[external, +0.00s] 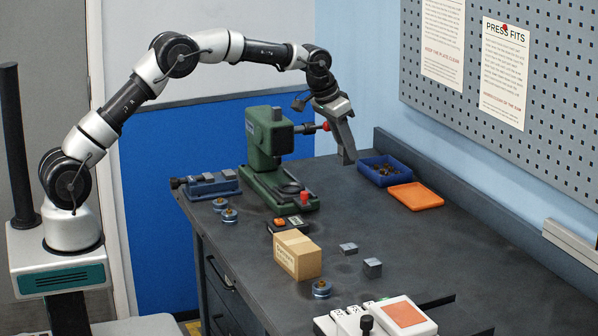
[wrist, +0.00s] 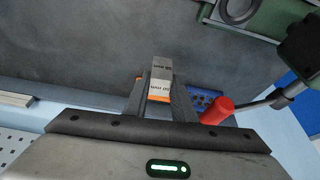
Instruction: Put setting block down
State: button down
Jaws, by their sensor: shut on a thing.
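My gripper (external: 346,146) is shut on a grey setting block (wrist: 161,78), held between the two fingers in the wrist view. Small dark lettering shows on the block's pale faces. In the external view the gripper points down above the back of the bench, right of the green press and left of the blue bin. The fingers hide much of the block there. It appears raised off the bench top, but the exact gap cannot be told. Two other grey blocks, one flat (external: 348,249) and one cube-like (external: 372,267), sit on the bench nearer the front.
The green press (external: 265,140) with its red-knobbed lever (wrist: 217,110) is close beside my gripper. The blue bin (external: 376,180) holds small parts, with an orange tray (external: 416,196) in front. A cardboard box (external: 297,255) stands mid-bench. The bench (external: 350,215) is clear between.

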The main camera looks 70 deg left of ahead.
jog(key=shift+r, duration=1.6)
jog(key=s+d+f+m+h, duration=0.1)
jog(key=s+d+f+m, duration=0.15)
jog(key=d, duration=0.95)
jog(key=s+d+f+m+b, duration=0.1)
jog(key=s+d+f, duration=0.15)
jog(key=d, duration=1.05)
jog(key=s+d+f+m+h, duration=0.1)
jog(key=s+d+f+m, duration=0.15)
jog(key=d, duration=0.95)
jog(key=shift+n, duration=0.4)
jog(key=shift+s+d+f+b, duration=0.1)
jog(key=shift+d+f+b, duration=0.05)
jog(key=shift+f, duration=1.6)
jog(key=shift+s+d+f+b, duration=0.1)
jog(key=shift+d+f+b, duration=0.1)
jog(key=shift+f, duration=1.5)
jog(key=shift+d+f+b, duration=0.1)
jog(key=shift+d+f, duration=0.05)
jog(key=shift+f, duration=1.6)
jog(key=c, duration=1.9)
grip_release()
jog(key=shift+f, duration=0.15)
jog(key=o, duration=0.4)
